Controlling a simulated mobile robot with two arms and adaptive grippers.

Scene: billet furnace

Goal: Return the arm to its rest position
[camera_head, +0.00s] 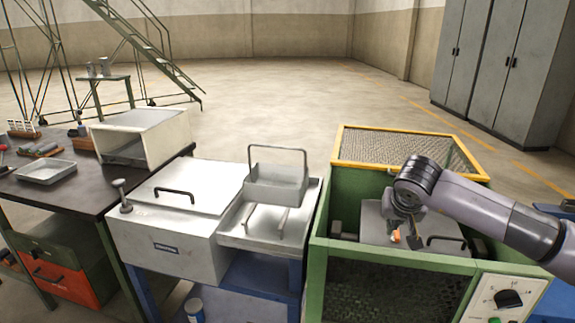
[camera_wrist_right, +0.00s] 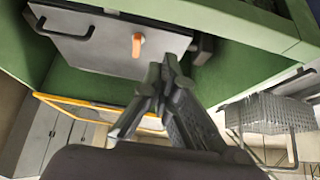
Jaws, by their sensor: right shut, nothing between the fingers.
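My right arm comes in from the right in the head view and reaches over the green furnace cabinet (camera_head: 318,262). My right gripper (camera_head: 413,238) points down, shut and empty, above the grey lid (camera_head: 375,226) inside the cabinet. I cannot tell whether the fingertips touch the lid. My left gripper is not in view.
A yellow-framed mesh cover (camera_head: 405,150) stands at the cabinet's back. A control panel with a black dial (camera_head: 509,299) is at its front right. A grey basket with a raised handle (camera_head: 275,186) stands left of the cabinet, beside a grey lidded box (camera_head: 165,225). Open floor lies behind.

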